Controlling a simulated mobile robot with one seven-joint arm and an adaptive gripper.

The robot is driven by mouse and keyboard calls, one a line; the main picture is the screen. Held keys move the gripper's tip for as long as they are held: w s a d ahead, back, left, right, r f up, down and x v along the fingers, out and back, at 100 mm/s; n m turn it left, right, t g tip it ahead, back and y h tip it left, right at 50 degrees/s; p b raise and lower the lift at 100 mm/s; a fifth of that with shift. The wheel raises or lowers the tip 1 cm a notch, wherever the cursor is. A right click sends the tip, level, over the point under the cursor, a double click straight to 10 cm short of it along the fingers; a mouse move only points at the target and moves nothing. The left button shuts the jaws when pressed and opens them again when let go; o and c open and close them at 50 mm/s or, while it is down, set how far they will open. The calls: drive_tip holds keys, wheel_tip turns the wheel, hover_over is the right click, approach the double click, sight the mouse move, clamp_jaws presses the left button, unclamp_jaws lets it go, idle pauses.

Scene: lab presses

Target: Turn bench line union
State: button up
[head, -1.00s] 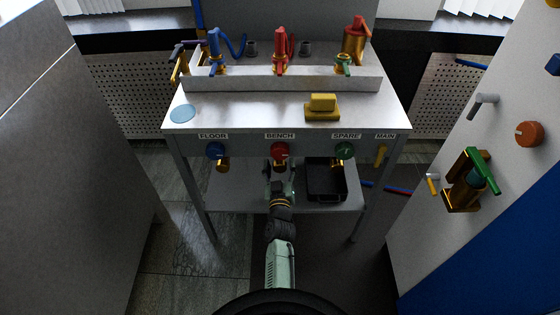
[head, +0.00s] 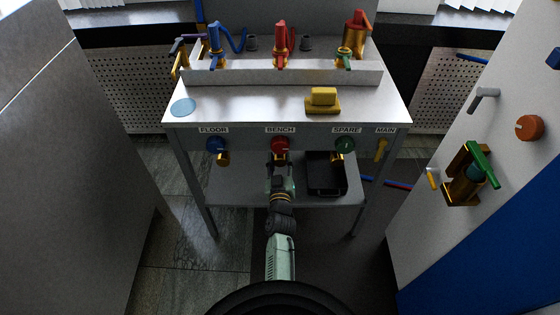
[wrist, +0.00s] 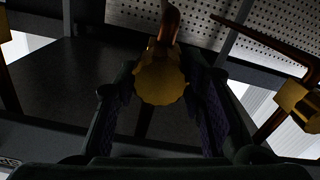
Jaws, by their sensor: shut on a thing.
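The bench line union is a brass, ribbed round nut under the red BENCH knob (head: 280,145). In the wrist view the union (wrist: 161,80) sits between my two fingers, with a copper-coloured pipe (wrist: 169,24) running up from it. My gripper (wrist: 160,108) is shut on this nut, one dark finger on each side. In the head view my gripper (head: 280,168) reaches up to the union from below and in front, and mostly hides it.
A blue FLOOR knob (head: 215,145) and a green SPARE knob (head: 345,145) have brass fittings below them, left and right. A yellow MAIN lever (head: 381,149) is further right. A black tray (head: 326,176) lies on the lower shelf (head: 237,183).

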drive_tip(key=m, duration=0.4)
drive_tip(key=shift+r, duration=0.1)
drive_tip(key=o, duration=1.1)
drive_tip(key=shift+o, duration=0.2)
drive_tip(key=s, duration=0.7)
drive_tip(key=shift+s, duration=0.2)
